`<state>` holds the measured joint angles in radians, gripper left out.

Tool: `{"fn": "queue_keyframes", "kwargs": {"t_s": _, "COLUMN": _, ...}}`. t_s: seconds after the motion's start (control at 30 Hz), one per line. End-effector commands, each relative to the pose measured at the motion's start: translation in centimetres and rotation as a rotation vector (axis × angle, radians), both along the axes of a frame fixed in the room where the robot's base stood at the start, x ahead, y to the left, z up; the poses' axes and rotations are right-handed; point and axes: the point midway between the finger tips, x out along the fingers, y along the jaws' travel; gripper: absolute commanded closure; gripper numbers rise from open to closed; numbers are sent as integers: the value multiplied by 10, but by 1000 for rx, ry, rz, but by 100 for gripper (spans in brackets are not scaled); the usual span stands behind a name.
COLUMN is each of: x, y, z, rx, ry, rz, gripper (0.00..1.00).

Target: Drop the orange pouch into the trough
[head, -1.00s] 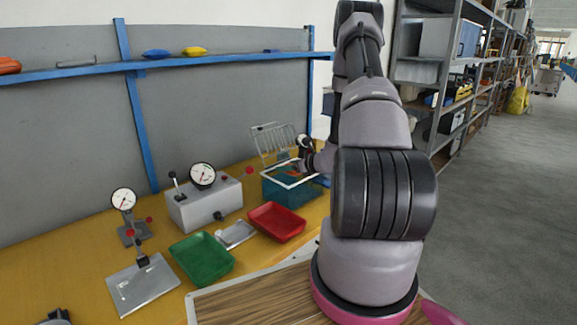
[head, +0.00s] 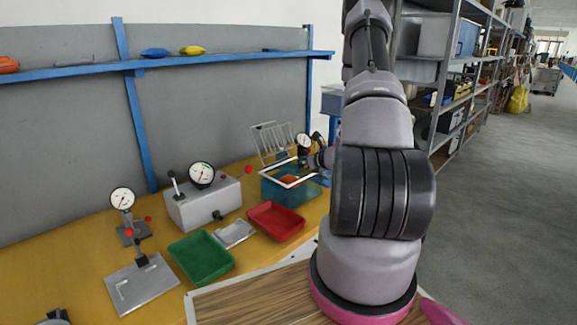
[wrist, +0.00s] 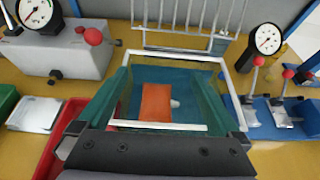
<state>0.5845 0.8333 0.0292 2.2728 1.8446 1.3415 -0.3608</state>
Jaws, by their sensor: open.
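The orange pouch (wrist: 157,102) lies inside the white-rimmed blue-teal trough (wrist: 137,57) in the wrist view, apparently on its floor. In the head view, a bit of the pouch (head: 289,179) shows inside the trough (head: 285,193). My gripper (wrist: 163,78) is open, with its greenish fingers spread to either side of the pouch in the picture and not touching it. A small pale spot shows beside the pouch. In the head view my arm hides most of the gripper.
A red tray (head: 276,221) and a green tray (head: 201,258) stand left of the trough. A wire rack (head: 272,143) stands behind it. A grey gauge box (head: 204,203) is further left, and a gauge with red-knobbed levers (wrist: 266,40) stands to the right in the wrist view.

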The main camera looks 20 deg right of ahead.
Motion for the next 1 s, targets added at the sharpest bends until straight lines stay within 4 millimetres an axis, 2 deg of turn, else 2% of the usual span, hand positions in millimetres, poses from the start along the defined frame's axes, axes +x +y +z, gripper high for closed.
{"fn": "queue_keyframes", "kwargs": {"t_s": 0.2, "x": -40, "y": -15, "z": 18, "rx": 0, "ry": 0, "rz": -2, "gripper": 0}}
{"fn": "queue_keyframes", "kwargs": {"t_s": 0.4, "x": -59, "y": -21, "z": 27, "rx": -1, "ry": -1, "rz": 0, "gripper": 0}}
{"fn": "queue_keyframes", "kwargs": {"t_s": 0.5, "x": -60, "y": -15, "z": 38, "rx": -13, "ry": -12, "rz": 35, "gripper": 0}}
{"fn": "queue_keyframes", "kwargs": {"t_s": 0.57, "x": -58, "y": -1, "z": 53, "rx": -34, "ry": -28, "rz": 93, "gripper": 0}}
{"fn": "queue_keyframes", "kwargs": {"t_s": 0.63, "x": -57, "y": 23, "z": 79, "rx": -73, "ry": -56, "rz": 199, "gripper": 0}}
{"fn": "queue_keyframes", "kwargs": {"t_s": 0.77, "x": -68, "y": 84, "z": 138, "rx": -202, "ry": -118, "rz": 470, "gripper": 0}}
{"fn": "queue_keyframes", "kwargs": {"t_s": 0.9, "x": -101, "y": 142, "z": 189, "rx": -385, "ry": -172, "rz": 761, "gripper": 0}}
{"fn": "queue_keyframes", "kwargs": {"t_s": 1.0, "x": -131, "y": 172, "z": 216, "rx": -543, "ry": -207, "rz": 950, "gripper": 0}}
